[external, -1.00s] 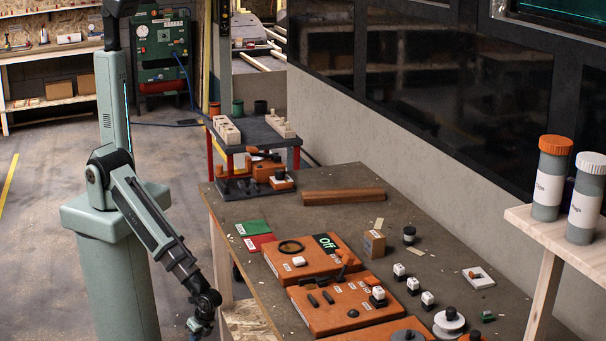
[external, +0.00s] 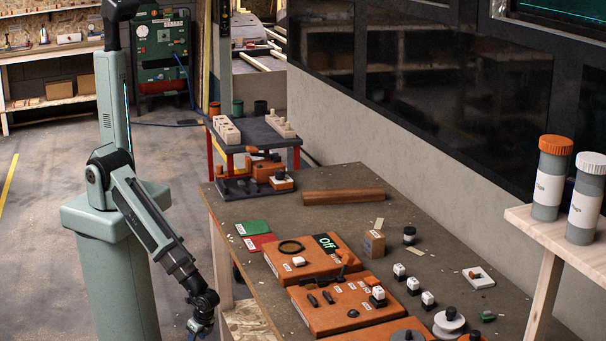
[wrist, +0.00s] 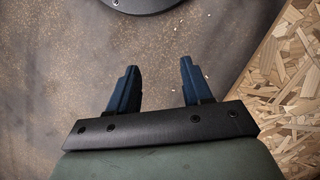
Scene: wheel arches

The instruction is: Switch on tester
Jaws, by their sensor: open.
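The tester seems to be the orange box (external: 278,266) on the workbench, with a black display (external: 327,243) that reads "Off". It carries a dark ring, a small white block and an orange lever (external: 345,257) at its right end; I cannot tell which part is its switch. My gripper (external: 196,326) hangs low beside the bench's left edge, apart from the tester and below the bench top. In the wrist view my gripper (wrist: 157,80) has its two blue fingers spread with nothing between them, over the floor.
A second orange box (external: 333,318) with dark knobs sits in front. Green (external: 252,228) and red (external: 262,242) plates lie behind the tester. A wooden bar (external: 343,196), a small cardboard box (external: 374,243) and several white-topped blocks are on the bench. Chipboard (wrist: 295,75) stands right of my gripper.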

